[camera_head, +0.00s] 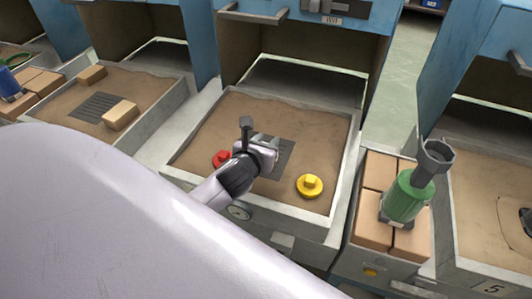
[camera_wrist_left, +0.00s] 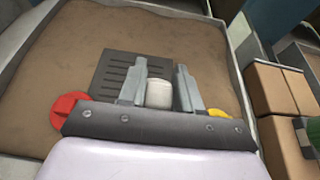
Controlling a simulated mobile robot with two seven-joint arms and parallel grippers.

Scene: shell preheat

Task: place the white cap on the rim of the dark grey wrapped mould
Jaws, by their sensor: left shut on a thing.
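My left gripper (camera_head: 268,146) is above the sand tray in the middle, over the slotted dark plate. In the left wrist view, the white cap (camera_wrist_left: 159,94) sits between the two fingers of the left gripper (camera_wrist_left: 160,84), which is shut on it. The cap cannot be made out in the head view. I cannot clearly identify the dark grey wrapped mould. A dark object (camera_head: 526,218) in the right-hand tray is cut off by the picture edge, and I cannot tell what it is. My right gripper is not in view.
A red knobbed piece (camera_head: 221,159) and a yellow one (camera_head: 310,186) lie on the sand beside the slotted plate (camera_head: 281,160). Right of the tray (camera_head: 352,146), a green canister (camera_head: 405,197) with a dark grey cup-shaped head stands on tan bricks (camera_head: 374,233).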

